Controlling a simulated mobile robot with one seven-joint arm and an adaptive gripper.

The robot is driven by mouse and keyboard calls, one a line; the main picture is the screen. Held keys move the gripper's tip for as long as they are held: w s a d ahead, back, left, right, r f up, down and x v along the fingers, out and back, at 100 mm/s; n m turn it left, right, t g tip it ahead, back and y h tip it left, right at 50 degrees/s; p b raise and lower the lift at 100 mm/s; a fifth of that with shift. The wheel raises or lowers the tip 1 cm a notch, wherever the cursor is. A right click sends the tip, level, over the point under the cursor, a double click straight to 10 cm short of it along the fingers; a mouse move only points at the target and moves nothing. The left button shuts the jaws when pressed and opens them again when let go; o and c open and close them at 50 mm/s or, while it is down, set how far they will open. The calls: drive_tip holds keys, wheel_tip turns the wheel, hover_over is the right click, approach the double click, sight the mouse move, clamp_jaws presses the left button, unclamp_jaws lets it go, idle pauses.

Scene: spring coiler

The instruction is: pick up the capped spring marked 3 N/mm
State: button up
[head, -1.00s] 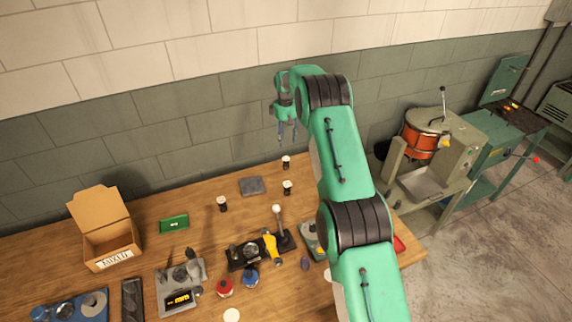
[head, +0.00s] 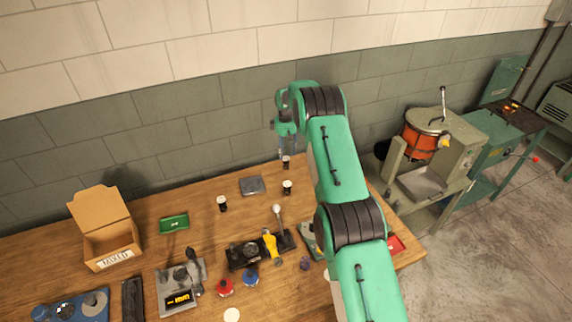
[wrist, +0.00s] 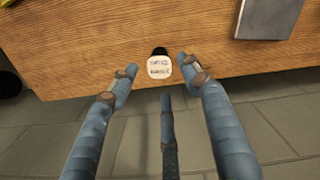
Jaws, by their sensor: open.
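Several small dark pieces with white caps stand on the wooden table. One is at the far edge (head: 286,164), one nearer (head: 287,187) and one further left (head: 222,203). Their markings are too small to read, so I cannot tell which is the 3 N/mm spring. My gripper (head: 287,150) is just above the far-edge piece. In the wrist view my gripper (wrist: 160,82) has three blue-grey fingers spread apart and empty. A white-capped piece (wrist: 159,67) shows between the fingertips, its dark side beyond the cap. Its lettering is blurred.
A grey plate (head: 252,186) lies left of the far piece. The table edge (wrist: 60,91) and floor show in the wrist view.

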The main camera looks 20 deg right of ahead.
sight(286, 158)
drive_tip(key=shift+f, duration=0.25)
drive_tip(key=shift+f, duration=0.1)
drive_tip(key=shift+f, duration=2.5)
drive_tip(key=shift+c, duration=0.5)
drive_tip(key=c, duration=1.1)
